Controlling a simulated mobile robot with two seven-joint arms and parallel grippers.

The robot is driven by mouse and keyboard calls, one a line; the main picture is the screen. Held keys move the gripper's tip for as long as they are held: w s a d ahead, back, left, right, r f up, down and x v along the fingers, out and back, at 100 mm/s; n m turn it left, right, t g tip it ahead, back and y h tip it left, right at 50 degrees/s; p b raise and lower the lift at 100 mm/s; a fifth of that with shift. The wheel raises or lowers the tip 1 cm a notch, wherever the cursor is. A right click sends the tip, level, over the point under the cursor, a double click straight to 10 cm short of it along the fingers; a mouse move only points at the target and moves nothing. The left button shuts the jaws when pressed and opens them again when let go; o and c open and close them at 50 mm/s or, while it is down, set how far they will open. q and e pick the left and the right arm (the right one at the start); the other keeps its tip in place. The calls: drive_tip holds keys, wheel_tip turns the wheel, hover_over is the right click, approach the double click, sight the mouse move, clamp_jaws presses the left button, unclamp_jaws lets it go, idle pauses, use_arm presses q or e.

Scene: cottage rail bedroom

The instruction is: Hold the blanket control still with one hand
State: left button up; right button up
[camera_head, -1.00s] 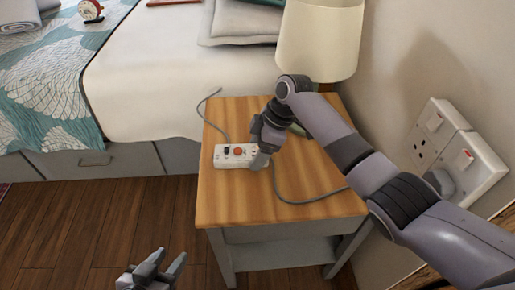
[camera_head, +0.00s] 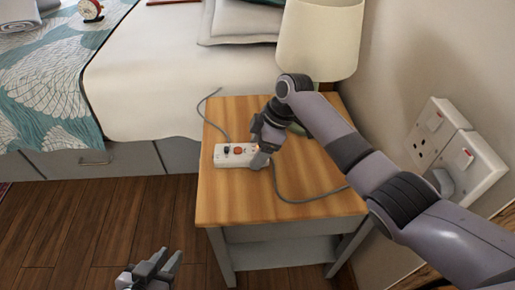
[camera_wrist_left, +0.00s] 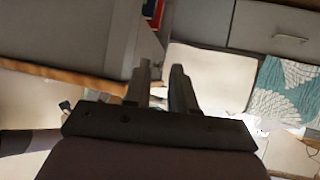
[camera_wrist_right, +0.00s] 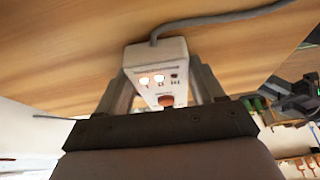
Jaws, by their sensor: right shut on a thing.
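The blanket control (camera_head: 231,155) is a small white box with a dark switch and a red-orange knob. It lies on the wooden bedside table (camera_head: 235,198), with a grey cord at each end. My right gripper (camera_head: 258,157) is shut on its right end, and the right wrist view shows the control (camera_wrist_right: 158,60) between the two fingers, with two lit lamps by the knob. My left gripper (camera_head: 168,262) is low over the floor, left of the table and apart from it. Its fingers (camera_wrist_left: 162,80) stand apart with nothing seen between them.
A cream lamp (camera_head: 318,40) stands at the table's back. The bed (camera_head: 170,75) is behind left. A wall socket (camera_head: 455,150) with a plug is at the right. The wooden floor (camera_head: 110,225) left of the table is clear.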

use_arm(q)
drive_tip(key=shift+a+f, duration=0.2)
drive_tip(key=shift+a, duration=0.15)
clamp_jaws()
drive_tip(key=w+a+f+m+g+y, duration=0.1)
drive_tip(key=w+a+f+m+y, duration=0.15)
drive_tip(key=a, duration=0.35)
drive_tip(key=w+d+f+n+g, duration=0.25)
drive_tip(key=w+d+n, duration=0.3)
drive_tip(key=w, duration=0.75)
drive_tip(key=w+r+n+g+y, duration=0.2)
drive_tip(key=w+r+n+g, duration=0.1)
drive_tip(key=w+r, duration=0.75)
drive_tip(key=shift+n+g, duration=0.45)
drive_tip(key=shift+n, duration=0.25)
drive_tip(key=d+r, duration=0.4)
drive_tip(key=d, duration=0.1)
drive_tip(key=d+r, duration=0.2)
drive_tip(key=d, duration=0.1)
drive_tip(key=shift+w+d, duration=0.1)
wheel_tip(320, 180, up, 6)
drive_tip(key=n, duration=0.1)
hover_over(242, 155)
drive_tip(key=w+a, duration=0.1)
drive_tip(key=a, duration=0.3)
drive_tip(key=shift+w+d+g+y, duration=0.1)
drive_tip(key=shift+d+g+y, duration=0.05)
drive_tip(key=shift+g+y, duration=0.15)
drive_tip(key=shift+d+f, duration=0.1)
drive_tip(key=shift+f, duration=2.35)
